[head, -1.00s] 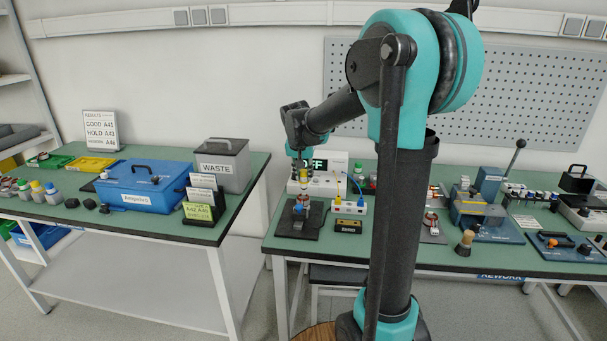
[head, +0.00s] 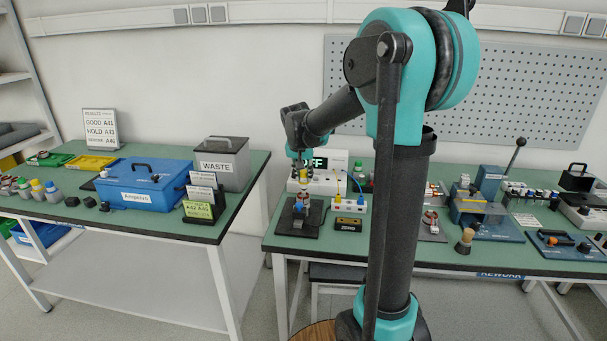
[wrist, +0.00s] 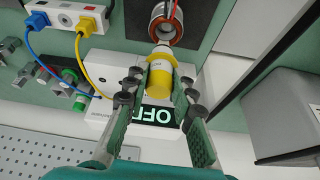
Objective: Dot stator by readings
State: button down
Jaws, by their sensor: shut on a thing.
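The stator (wrist: 165,24), a copper-wound ring with red leads, lies at the top of the wrist view. In the head view the stator (head: 301,207) sits on a dark plate on the right bench. The bottle looks apart from the stator. In the head view my gripper (head: 301,165) is above the stator, in front of the meter (head: 325,186). The meter's display, partly covered, appears to read OFF.
Blue and yellow leads plug into a white terminal block (head: 348,206) beside the stator. On the left bench are a waste bin (head: 228,172), a blue box (head: 145,189), a card holder (head: 203,207) and several capped bottles (head: 38,190). A results sign (head: 101,128) stands behind.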

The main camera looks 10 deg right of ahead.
jog(key=shift+f, duration=0.2)
jog(key=shift+r, duration=3)
